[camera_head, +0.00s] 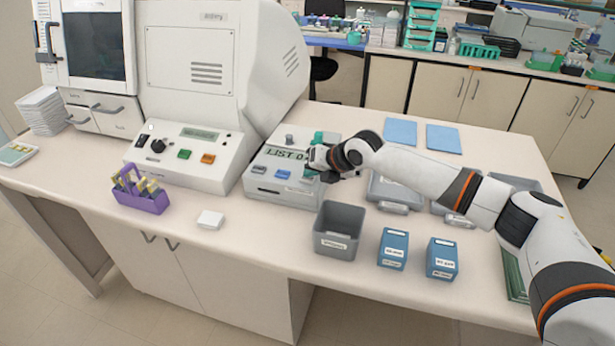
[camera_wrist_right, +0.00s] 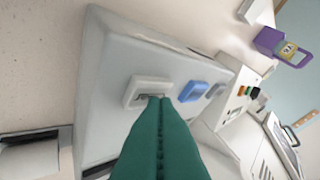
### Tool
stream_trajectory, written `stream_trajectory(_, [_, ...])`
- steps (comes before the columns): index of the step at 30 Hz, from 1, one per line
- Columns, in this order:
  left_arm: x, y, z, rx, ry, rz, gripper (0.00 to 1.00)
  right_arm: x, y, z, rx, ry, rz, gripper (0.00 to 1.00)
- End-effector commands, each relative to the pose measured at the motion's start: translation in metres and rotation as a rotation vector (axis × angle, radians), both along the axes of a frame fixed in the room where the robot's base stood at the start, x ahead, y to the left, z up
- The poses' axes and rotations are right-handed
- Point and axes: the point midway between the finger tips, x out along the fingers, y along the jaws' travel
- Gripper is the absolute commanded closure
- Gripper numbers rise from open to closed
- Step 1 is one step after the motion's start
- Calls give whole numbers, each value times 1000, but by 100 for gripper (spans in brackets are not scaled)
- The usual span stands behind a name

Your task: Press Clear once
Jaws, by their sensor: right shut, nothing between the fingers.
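A light grey device (camera_head: 255,187) with a display (camera_head: 285,153) reading "LIST 0" and a partly hidden remainder stands on the bench. Its front has a dark grey button (camera_head: 259,170) and a blue button (camera_head: 283,174). The right wrist view also shows the blue button (camera_wrist_right: 193,91), the dark grey button (camera_wrist_right: 216,90) and a pale button (camera_wrist_right: 135,93) at the other end of the row. My right gripper (camera_wrist_right: 158,98) is shut and empty, its green fingertips over the pale button, covering part of its label. I cannot tell whether they touch it, nor read the label. My left gripper is out of view.
A white machine with a control panel (camera_head: 185,172) stands left of the device. A purple rack (camera_head: 143,200), a grey bin (camera_head: 338,243) and two blue boxes (camera_head: 393,249) (camera_head: 442,260) stand along the front. Grey trays lie under my right arm.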

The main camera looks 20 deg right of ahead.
Motion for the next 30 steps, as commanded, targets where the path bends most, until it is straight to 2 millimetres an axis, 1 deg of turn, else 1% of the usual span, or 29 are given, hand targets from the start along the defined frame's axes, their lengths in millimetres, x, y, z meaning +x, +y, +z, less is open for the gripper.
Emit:
stream_trajectory(1, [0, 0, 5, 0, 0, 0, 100, 0, 0, 5, 0, 0, 0, 100])
stream_trajectory(4, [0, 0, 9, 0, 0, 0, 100, 0, 0, 10, 1, 0, 1, 100])
stream_trajectory(14, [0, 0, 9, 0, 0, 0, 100, 0, 0, 11, 1, -1, 0, 100])
stream_trajectory(17, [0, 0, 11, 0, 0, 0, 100, 0, 0, 14, 1, -1, 0, 100])
stream_trajectory(20, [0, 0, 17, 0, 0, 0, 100, 0, 0, 22, 0, -2, 1, 100])
stream_trajectory(30, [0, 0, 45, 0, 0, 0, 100, 0, 0, 57, 1, -2, -1, 100])
